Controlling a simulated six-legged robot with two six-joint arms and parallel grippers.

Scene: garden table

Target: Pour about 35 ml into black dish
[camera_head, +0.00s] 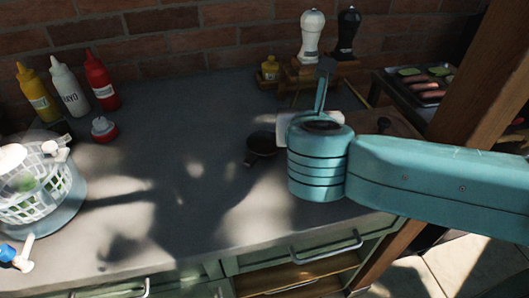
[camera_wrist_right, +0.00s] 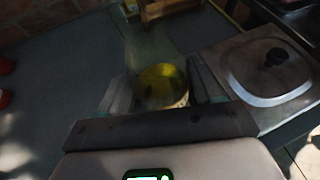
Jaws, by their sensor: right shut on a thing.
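A small black dish (camera_head: 263,144) sits on the grey counter, left of my right arm in the head view. My right gripper (camera_wrist_right: 162,88) shows in the wrist view, with a finger on each side of a round yellow container (camera_wrist_right: 164,75). It is shut on this container, which looks blurred and dim; its contents and fill level cannot be told. In the head view my turquoise right arm hides most of the gripper and the container.
Yellow, white and red bottles (camera_head: 98,80) stand at the back left, near a basket (camera_head: 35,185). White and black mills (camera_head: 312,37) stand at the back. A black-knobbed lid (camera_wrist_right: 268,68) lies at the right of the wrist view. The middle of the counter is clear.

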